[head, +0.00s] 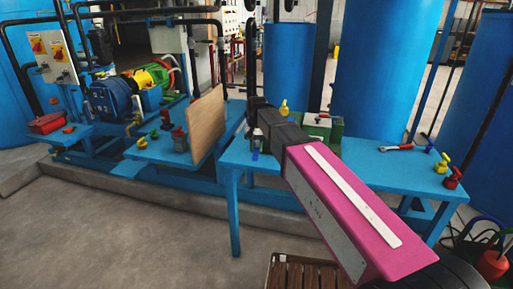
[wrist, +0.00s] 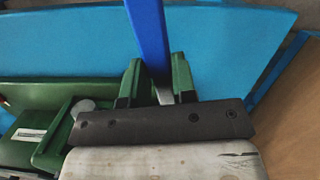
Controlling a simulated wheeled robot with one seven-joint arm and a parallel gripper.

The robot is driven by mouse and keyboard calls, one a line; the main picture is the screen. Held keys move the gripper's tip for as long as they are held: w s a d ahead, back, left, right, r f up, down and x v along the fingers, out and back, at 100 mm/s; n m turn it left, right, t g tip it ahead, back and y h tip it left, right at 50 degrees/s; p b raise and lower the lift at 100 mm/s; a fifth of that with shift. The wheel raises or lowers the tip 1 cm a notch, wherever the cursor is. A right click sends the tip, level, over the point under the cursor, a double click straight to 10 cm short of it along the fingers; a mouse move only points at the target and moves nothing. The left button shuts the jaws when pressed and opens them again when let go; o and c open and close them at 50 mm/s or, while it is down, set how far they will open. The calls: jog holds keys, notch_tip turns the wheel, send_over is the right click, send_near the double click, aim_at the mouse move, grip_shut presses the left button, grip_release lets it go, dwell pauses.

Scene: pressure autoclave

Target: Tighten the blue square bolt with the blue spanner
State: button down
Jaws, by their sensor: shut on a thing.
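My gripper (head: 256,133) is over the left end of the blue worktable, close to the wooden board. In the wrist view its two green fingers (wrist: 157,65) are shut on a blue bar, which I take to be the blue spanner (wrist: 148,30). The bar runs up out of the picture, so its far end is hidden there. A small dark-blue piece (head: 255,152) shows below my gripper in the head view. A small blue fitting (head: 430,146) stands at the right end of the table. I cannot tell whether it is the blue square bolt.
An upright wooden board (head: 207,125) stands left of my gripper. A green block (head: 323,126) sits behind my arm. A red-handled tool (head: 397,148) lies on the table, with yellow (head: 442,163) and red (head: 452,178) fittings farther right. The floor at left front is clear.

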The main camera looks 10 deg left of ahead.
aim_at(256, 147)
jog(key=shift+f, duration=1.2)
dwell(0.5)
jog(key=c, duration=0.8)
grip_release()
jog(key=shift+c, duration=0.2)
jog(key=r, duration=0.3)
jog(key=w+r, duration=0.1)
jog(key=r, duration=0.6)
jog(key=shift+w+r, duration=0.25)
jog(key=shift+r, duration=0.05)
jog(key=shift+s+a+f+t, duration=0.2)
jog(key=shift+s+f+t, duration=0.5)
jog(key=shift+f, duration=0.1)
jog(key=shift+w+f, duration=0.2)
jog(key=shift+f, duration=0.2)
jog(key=shift+d+f, duration=0.1)
jog(key=shift+f, duration=4.95)
